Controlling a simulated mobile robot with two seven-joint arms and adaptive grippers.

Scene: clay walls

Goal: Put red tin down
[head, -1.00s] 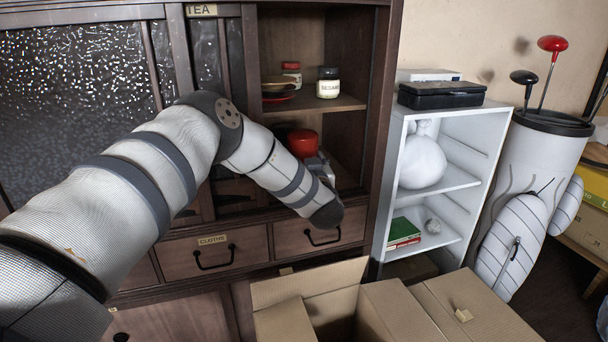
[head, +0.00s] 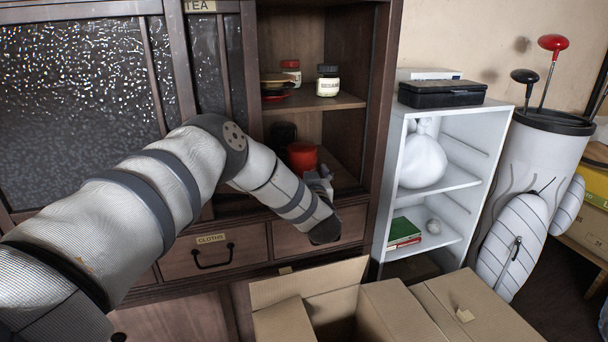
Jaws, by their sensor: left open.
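The red tin (head: 302,156) stands upright on the lower shelf of the dark wooden cabinet, next to a dark canister (head: 283,134). My left gripper (head: 318,177) is at the front of that shelf, just right of and below the tin. Its fingers are small and partly hidden by my arm's wrist. It is open, and I see a small gap between it and the tin. My right gripper is not in view.
The upper shelf (head: 345,101) holds a sesame jar (head: 328,81), a red-lidded jar (head: 290,71) and stacked dishes (head: 277,88). An open cardboard box (head: 310,281) stands below the drawers. A white shelf unit (head: 396,160) is at the right.

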